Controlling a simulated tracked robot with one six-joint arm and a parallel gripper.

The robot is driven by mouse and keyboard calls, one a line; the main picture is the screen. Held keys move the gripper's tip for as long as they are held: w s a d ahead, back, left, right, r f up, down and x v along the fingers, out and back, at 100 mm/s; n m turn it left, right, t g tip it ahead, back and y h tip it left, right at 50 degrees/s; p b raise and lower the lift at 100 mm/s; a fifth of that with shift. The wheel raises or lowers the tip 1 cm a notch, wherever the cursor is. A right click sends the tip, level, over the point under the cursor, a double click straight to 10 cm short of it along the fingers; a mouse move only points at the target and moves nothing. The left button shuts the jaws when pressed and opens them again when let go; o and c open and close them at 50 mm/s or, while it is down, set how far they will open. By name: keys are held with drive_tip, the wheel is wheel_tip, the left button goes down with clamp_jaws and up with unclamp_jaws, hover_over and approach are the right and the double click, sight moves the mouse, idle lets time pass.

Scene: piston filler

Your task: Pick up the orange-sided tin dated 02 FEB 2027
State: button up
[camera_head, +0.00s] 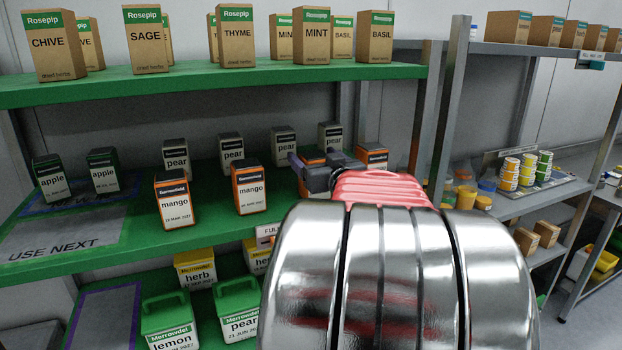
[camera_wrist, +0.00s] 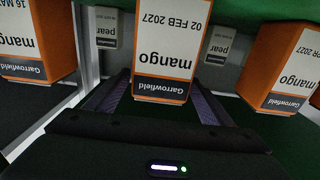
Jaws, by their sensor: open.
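The orange-sided mango tin dated 02 FEB 2027 (camera_wrist: 165,45) shows upside down in the middle of the wrist view, its white label facing me. My gripper (camera_wrist: 158,85) is open, with a dark finger on each side of the tin's lower part in the picture. I cannot tell whether either finger touches it. The tin appears to stand on the green shelf.
Orange mango tins flank it: one dated APR 2027 (camera_wrist: 286,65) and one dated 16 MAR (camera_wrist: 35,40) in the wrist view. Pear tins (camera_head: 231,153) stand behind. The green shelf above (camera_head: 210,84) carries herb boxes. A dark mat marked USE NEXT (camera_head: 60,235) lies left.

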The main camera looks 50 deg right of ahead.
drive_tip(key=shift+c, duration=0.5)
clamp_jaws()
idle(0.4)
